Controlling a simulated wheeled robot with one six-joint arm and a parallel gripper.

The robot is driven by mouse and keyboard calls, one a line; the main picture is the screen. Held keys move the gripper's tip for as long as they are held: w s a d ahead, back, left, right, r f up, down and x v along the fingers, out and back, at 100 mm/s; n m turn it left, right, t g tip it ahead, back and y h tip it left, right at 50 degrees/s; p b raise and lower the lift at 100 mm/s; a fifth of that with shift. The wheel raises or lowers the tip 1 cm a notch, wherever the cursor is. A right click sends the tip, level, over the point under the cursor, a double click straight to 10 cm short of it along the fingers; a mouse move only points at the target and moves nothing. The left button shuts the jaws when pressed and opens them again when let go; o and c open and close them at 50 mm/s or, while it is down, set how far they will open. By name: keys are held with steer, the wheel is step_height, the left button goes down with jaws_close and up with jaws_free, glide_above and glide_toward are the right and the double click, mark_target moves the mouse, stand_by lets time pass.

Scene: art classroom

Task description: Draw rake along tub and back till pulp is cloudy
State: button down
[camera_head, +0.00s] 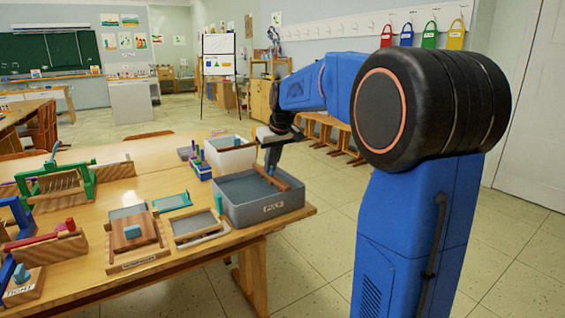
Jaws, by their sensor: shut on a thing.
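A grey tub (240,212) with a label on its front stands at the right end of the wooden table, filled with grey pulp (240,187). My gripper (271,146) is over the right part of the tub, shut on the rake's handle. The bar lies slantwise at the tub's right side, close to the rim. Its lower side is hidden, and I cannot tell how deep it sits or how cloudy the pulp is.
A white bin (232,160) stands right behind the tub. A rack of coloured pegs (201,166) and a framed screen (198,226) are to the left. A wooden press (134,238) lies further left. The table's right edge is close beside the tub.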

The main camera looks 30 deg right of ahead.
steer(key=a, duration=1.6)
steer(key=shift+s+a, duration=0.25)
steer(key=shift+a, duration=0.05)
steer(key=c, duration=1.8)
jaws_free()
steer(key=shift+a, duration=0.2)
steer(key=shift+d, duration=0.1)
steer(key=v, duration=1.7)
steer(key=shift+s+r, duration=0.15)
steer(key=shift+s, duration=0.05)
